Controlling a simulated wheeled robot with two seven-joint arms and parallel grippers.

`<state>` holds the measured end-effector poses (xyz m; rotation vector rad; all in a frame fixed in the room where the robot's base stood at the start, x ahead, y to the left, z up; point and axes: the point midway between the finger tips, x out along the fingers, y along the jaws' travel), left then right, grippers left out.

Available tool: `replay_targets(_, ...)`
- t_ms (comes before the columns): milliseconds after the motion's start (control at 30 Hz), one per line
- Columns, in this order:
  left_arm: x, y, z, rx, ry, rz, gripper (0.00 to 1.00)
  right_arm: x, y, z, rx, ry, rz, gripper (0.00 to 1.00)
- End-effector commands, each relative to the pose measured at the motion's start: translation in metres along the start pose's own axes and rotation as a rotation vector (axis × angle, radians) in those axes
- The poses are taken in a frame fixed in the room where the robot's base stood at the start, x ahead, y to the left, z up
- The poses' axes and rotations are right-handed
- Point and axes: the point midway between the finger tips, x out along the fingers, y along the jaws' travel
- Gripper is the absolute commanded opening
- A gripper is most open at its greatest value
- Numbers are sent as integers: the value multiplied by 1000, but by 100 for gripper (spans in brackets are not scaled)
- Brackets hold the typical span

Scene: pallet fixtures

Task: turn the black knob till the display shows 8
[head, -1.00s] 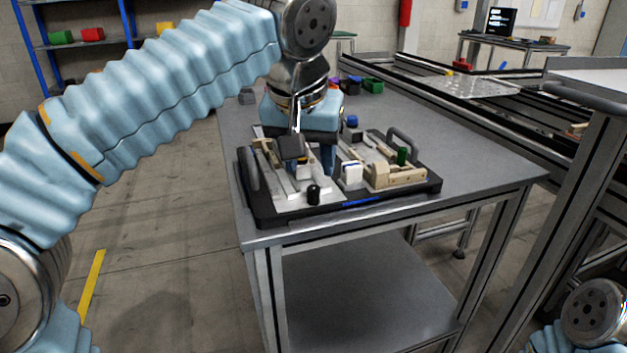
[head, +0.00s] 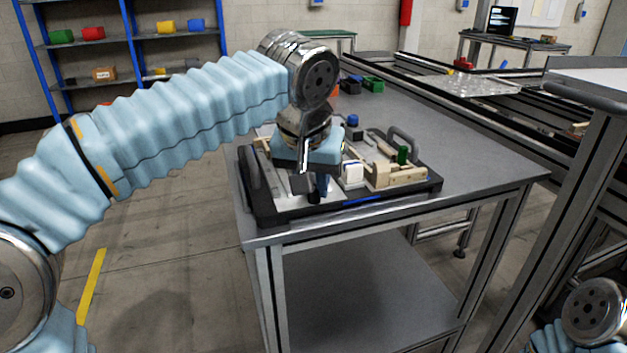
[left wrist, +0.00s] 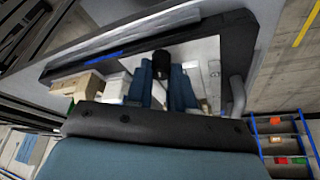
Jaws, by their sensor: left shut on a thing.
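The black knob (left wrist: 161,62) stands on a pale plate (left wrist: 200,55) near the front edge of the black pallet (head: 400,193). In the left wrist view, the blue fingers of my left gripper (left wrist: 162,84) are on either side of the knob, shut on it. In the head view my left gripper (head: 318,188) points down at the front of the pallet and mostly hides the knob. I cannot make out the display or any number on it. My right gripper is out of view.
The pallet lies on a grey metal table (head: 470,160). Right of my left gripper are a white block (head: 352,174), a beige fixture (head: 393,176) and a green piece (head: 402,155). A grey handle (head: 404,140) rises at the pallet's right. The table's right side is clear.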

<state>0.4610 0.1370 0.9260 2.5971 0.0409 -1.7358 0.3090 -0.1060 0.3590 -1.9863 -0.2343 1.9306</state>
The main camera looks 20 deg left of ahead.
Motion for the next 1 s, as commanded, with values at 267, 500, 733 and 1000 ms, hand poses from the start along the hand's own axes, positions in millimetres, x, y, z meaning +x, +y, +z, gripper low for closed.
replay_targets(267, 0, 1, 0, -89, -1, -38, 0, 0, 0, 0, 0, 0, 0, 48)
replay_targets(500, 0, 2, -1, -310, 0, -128, 0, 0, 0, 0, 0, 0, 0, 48)
replay_targets(733, 0, 2, 0, -341, 1, -141, 0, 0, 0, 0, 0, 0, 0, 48)
replay_targets(1000, 0, 2, 0, -340, 1, -140, 47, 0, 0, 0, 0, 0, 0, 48)
